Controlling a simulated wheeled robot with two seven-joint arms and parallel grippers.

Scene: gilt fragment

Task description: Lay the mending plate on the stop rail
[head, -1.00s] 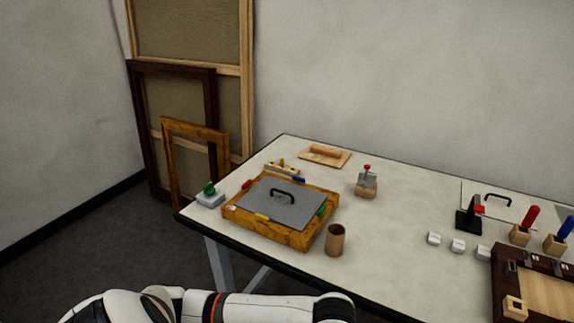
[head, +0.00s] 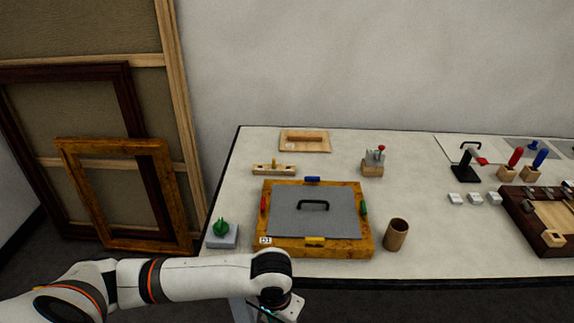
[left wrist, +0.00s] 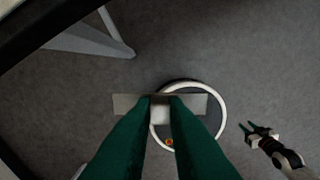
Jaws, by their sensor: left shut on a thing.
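The mending plate, a flat pale grey bar with a small block at its middle, shows in the left wrist view (left wrist: 128,103). My left gripper (left wrist: 160,108) has its green fingers shut on that block; the bar sticks out on both sides, above the floor. In the head view my left wrist is at the table's front edge and its fingers are hidden. A small wooden rail with a peg (head: 274,170), likely the stop rail, lies on the table behind the framed panel. My right gripper (left wrist: 257,129) shows small in the left wrist view, fingers apart and empty.
A gilt frame with a grey handled panel (head: 313,247) lies near the front edge. A brown cup (head: 396,235) stands right of it, a green-knobbed block (head: 222,237) left. A wooden float (head: 305,141) and a red-knobbed block (head: 373,165) stand behind.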

